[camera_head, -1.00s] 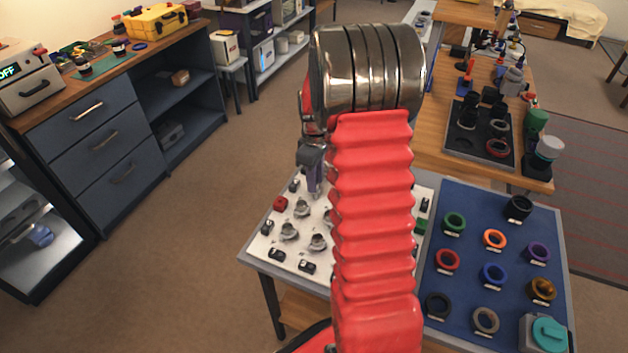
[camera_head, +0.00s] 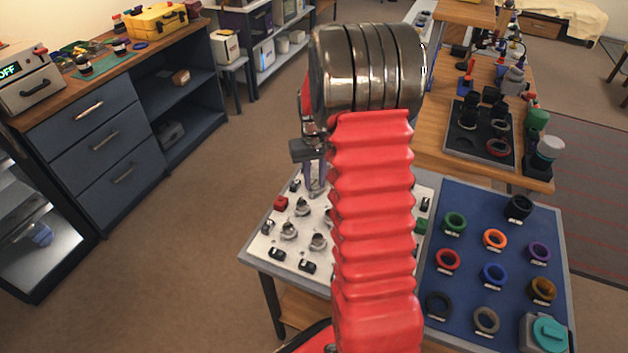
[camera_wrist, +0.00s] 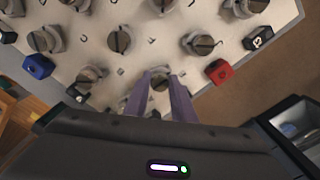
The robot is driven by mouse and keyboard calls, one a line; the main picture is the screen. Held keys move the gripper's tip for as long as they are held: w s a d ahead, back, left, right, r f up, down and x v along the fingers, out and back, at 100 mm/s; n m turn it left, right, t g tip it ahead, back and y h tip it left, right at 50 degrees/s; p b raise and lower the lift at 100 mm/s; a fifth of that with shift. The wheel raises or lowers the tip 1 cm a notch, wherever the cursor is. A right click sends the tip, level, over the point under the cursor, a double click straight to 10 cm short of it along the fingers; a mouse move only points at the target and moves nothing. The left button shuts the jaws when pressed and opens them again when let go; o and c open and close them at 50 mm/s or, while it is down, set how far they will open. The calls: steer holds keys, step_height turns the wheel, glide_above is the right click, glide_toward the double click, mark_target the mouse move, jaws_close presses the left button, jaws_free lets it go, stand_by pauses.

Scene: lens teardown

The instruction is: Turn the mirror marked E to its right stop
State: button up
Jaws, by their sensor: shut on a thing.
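A white board carries several round mirror mounts with slotted metal discs. In the wrist view, my gripper (camera_wrist: 160,88) points at one mirror (camera_wrist: 160,80) near the board's edge, and its two purple fingers are shut on the mirror from both sides. The small letters beside the mounts are too blurred to tell which is E. In the head view, my gripper (camera_head: 315,180) reaches down over the far left part of the board (camera_head: 262,243). The held mirror is hidden there behind the fingers.
A red block (camera_wrist: 219,71) sits to the right of the held mirror, and a blue block (camera_wrist: 38,66) is farther left. Other mounts (camera_wrist: 119,41) stand close by. A blue mat (camera_head: 465,290) with colored rings lies right of the board.

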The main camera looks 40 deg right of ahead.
mark_target(314, 183)
steer(key=m, duration=0.4)
steer(key=shift+s+a+f+m, duration=0.1)
steer(key=shift+s+f+m, duration=0.1)
steer(key=shift+s+m, duration=0.1)
steer(key=shift+m, duration=1.5)
steer(key=o, duration=1)
steer(key=shift+w, duration=0.15)
steer(key=shift+o, duration=0.3)
steer(key=shift+r, duration=0.1)
steer(key=shift+w, duration=0.1)
steer(key=shift+r, duration=0.45)
step_height(314, 183, up, 13)
